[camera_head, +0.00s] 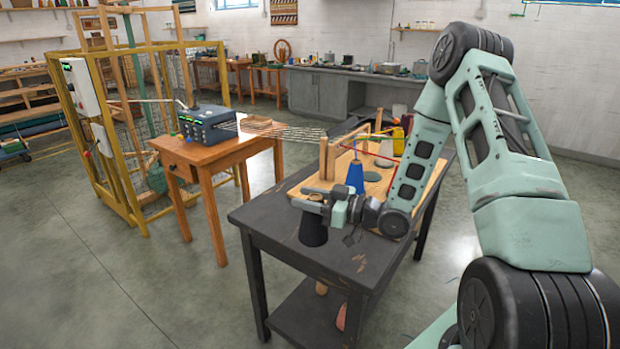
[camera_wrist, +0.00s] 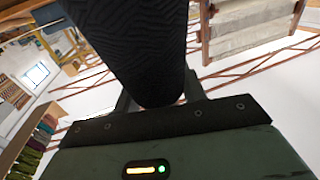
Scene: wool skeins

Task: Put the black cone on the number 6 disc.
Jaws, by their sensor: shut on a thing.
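The black cone (camera_head: 314,231) is at the near left end of the dark table, roughly upright. It also fills the top middle of the wrist view (camera_wrist: 130,45), with dark wavy texture. My gripper (camera_head: 318,207) is shut on the cone near its top. Whether the cone's base touches the table or hangs just above it I cannot tell. Grey-green discs lie on the wooden board: one (camera_head: 372,176) just right of the blue cone and one (camera_head: 384,163) farther back. No number is readable on them, so I cannot tell which is number 6.
A blue cone (camera_head: 355,175) stands on the wooden board (camera_head: 310,184), right of and behind the black cone. Wooden posts (camera_head: 327,160) rise at the board's back left. A yellow object (camera_head: 398,142) stands at the back. The dark table (camera_head: 262,213) is bare at the near left.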

